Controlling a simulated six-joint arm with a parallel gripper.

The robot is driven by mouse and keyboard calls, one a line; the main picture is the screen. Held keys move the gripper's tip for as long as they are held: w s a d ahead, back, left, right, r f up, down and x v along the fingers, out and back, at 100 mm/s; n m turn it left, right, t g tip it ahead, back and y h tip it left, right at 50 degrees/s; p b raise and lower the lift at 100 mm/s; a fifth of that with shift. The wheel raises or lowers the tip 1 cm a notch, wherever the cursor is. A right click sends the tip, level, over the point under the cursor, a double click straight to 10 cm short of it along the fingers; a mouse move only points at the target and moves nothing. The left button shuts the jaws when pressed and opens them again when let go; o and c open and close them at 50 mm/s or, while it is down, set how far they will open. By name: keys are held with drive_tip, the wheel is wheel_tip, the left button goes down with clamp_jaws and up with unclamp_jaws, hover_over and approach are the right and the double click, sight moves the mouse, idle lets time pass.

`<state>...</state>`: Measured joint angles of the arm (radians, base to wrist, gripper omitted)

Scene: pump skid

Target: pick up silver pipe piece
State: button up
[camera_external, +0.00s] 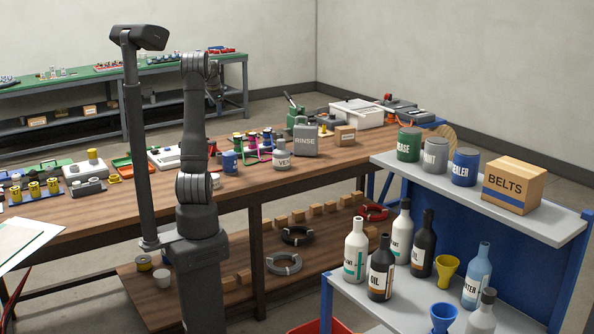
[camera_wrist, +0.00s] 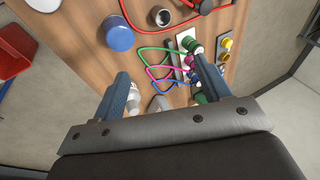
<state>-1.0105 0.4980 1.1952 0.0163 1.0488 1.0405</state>
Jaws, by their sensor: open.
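A short silver pipe piece (camera_wrist: 162,17) with a dark hollow end shows near the top of the wrist view, on the wooden bench (camera_wrist: 150,38). It lies right of a blue-lidded jar (camera_wrist: 120,37) and close to a red tube. I cannot pick it out surely in the external view. My gripper (camera_wrist: 160,70) is open and empty, its two blue-grey fingers wide apart. The silver piece lies beyond the fingertips, apart from them. In the external view my gripper (camera_external: 217,98) hangs above the bench, with clear air below it.
Green-capped items (camera_wrist: 191,44) stand by the right finger. In the external view a grey RINSE can (camera_external: 305,138) and a VE-labelled bottle (camera_external: 281,155) stand on the bench; bare wood lies in front.

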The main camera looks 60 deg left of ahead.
drive_tip(key=n+g+h, duration=0.1)
drive_tip(key=n+h, duration=0.1)
drive_tip(key=n, duration=0.8)
hover_over(221, 157)
drive_tip(key=s+d, duration=0.1)
drive_tip(key=s+d+x, duration=0.1)
drive_tip(key=x, duration=0.4)
drive_tip(key=w+a+f+n+g+h, duration=0.15)
drive_tip(key=a+f+n, duration=0.25)
drive_tip(key=f+n, duration=0.5)
drive_tip(key=shift+n+h, duration=0.25)
drive_tip(key=shift+n, duration=0.15)
drive_tip(key=f, duration=0.7)
drive_tip(key=w+f, duration=0.1)
drive_tip(key=f, duration=0.2)
drive_tip(key=shift+d+f, duration=0.25)
drive_tip(key=shift+f, duration=0.1)
drive_tip(key=shift+d+f, duration=0.15)
drive_tip(key=shift+f, duration=2.5)
drive_tip(key=c, duration=1.1)
drive_tip(key=shift+w+r, duration=0.1)
drive_tip(key=shift+r, duration=0.05)
